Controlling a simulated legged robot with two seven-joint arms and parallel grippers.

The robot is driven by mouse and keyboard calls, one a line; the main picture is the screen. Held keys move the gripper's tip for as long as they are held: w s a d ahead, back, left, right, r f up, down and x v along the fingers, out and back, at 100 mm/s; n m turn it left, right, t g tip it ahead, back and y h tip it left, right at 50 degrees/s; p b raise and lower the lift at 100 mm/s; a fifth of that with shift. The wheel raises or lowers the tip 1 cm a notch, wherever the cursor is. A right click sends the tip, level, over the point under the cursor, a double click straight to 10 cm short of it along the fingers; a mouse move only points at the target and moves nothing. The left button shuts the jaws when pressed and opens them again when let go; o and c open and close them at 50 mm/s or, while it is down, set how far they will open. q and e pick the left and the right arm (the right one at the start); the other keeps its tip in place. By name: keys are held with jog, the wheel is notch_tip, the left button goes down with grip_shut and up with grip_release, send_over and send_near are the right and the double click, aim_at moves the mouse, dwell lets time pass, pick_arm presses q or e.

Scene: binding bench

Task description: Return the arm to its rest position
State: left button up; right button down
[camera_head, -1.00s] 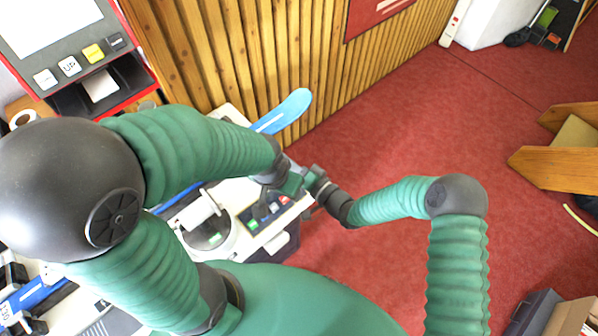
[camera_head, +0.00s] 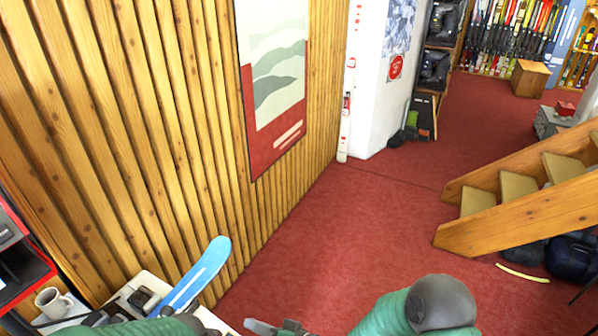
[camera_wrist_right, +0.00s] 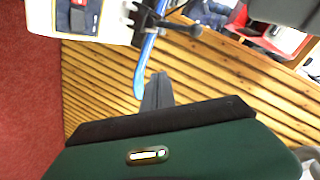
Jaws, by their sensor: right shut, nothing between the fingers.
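My right gripper (camera_head: 272,328) shows at the bottom edge of the head view, cut off by the frame, with my green right arm beside it. In the right wrist view its fingers (camera_wrist_right: 157,92) are together with nothing between them. It is apart from the blue ski (camera_head: 203,275), which lies on the bench (camera_head: 150,283) and also shows in the wrist view (camera_wrist_right: 147,58). A bit of my left arm shows at the bottom left of the head view; my left gripper is not in view.
A wood-slatted wall (camera_head: 120,130) with a poster (camera_head: 275,75) stands behind the bench. A white mug (camera_head: 52,302) is at the bottom left. Wooden stairs (camera_head: 520,205) stand at the right. Red floor (camera_head: 340,240) lies open between.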

jog(key=w+d+f+h+b, duration=0.15)
jog(key=d+h, duration=0.85)
jog(key=d, duration=1.3)
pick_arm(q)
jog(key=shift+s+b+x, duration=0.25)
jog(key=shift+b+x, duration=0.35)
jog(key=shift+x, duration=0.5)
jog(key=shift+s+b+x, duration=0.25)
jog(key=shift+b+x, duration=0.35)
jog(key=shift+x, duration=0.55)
pick_arm(e)
jog(key=s+d+r+m+g+h, duration=0.2)
jog(key=s+d+r+g+h, duration=0.1)
jog(key=s+d, duration=0.8)
jog(key=shift+s+d+h, duration=0.3)
jog(key=shift+s+d, duration=0.05)
jog(key=shift+s, duration=1)
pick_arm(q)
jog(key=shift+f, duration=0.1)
pick_arm(e)
jog(key=shift+r, duration=0.15)
